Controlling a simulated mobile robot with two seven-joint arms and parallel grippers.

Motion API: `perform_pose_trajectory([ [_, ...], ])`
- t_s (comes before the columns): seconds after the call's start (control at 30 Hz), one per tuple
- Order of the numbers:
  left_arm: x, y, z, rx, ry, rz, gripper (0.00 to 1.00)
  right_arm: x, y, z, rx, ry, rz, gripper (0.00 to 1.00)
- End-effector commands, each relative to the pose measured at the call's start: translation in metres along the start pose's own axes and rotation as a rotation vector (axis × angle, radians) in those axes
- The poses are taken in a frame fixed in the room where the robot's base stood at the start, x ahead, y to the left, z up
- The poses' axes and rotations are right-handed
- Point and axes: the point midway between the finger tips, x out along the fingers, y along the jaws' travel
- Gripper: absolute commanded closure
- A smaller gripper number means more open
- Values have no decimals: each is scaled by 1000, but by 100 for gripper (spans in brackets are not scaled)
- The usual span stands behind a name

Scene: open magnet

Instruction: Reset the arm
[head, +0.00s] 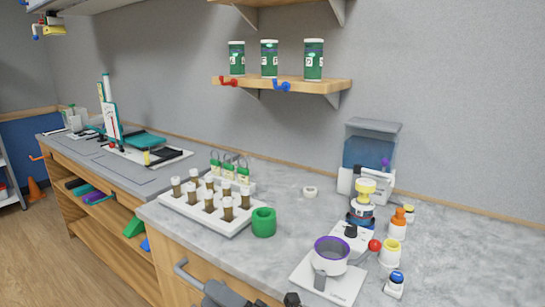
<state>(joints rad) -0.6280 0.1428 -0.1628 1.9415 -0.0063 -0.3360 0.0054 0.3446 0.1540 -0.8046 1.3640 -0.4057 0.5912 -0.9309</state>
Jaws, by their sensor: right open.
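My right gripper (235,296) shows at the bottom edge, in front of the counter's front edge, partly cut off by the frame. It is dark grey and open, and I see nothing held in it. A small dark part (292,299) shows just right of it; I cannot tell if it belongs to the gripper. My left gripper is not in view. A white device (328,280) with a purple-rimmed cup (331,250) stands on the counter to the right of the gripper. A red ball knob (375,245) is beside the cup.
A white rack (190,213) of brown vials and a green ring-shaped holder (263,222) stand on the grey counter (440,255). Small bottles (390,252) and a blue-tank machine (370,155) are at right. A wooden shelf (300,84) holds green jars. The counter's far right is clear.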

Motion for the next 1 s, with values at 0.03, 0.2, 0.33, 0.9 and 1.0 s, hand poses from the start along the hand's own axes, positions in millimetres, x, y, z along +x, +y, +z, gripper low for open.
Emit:
perform_pose_trajectory([
  [0.03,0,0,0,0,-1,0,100,-18,-8,4,140,-110,-28,43],
  [0.2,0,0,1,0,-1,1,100,-90,-39,23,589,-478,-101,43],
  [0.33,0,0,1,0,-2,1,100,-163,-63,23,916,-769,-128,43],
  [0.9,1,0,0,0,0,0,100,-362,-83,-38,1561,-1507,-79,43],
  [1.0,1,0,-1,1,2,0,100,-362,-84,-38,1561,-1506,-80,43],
])
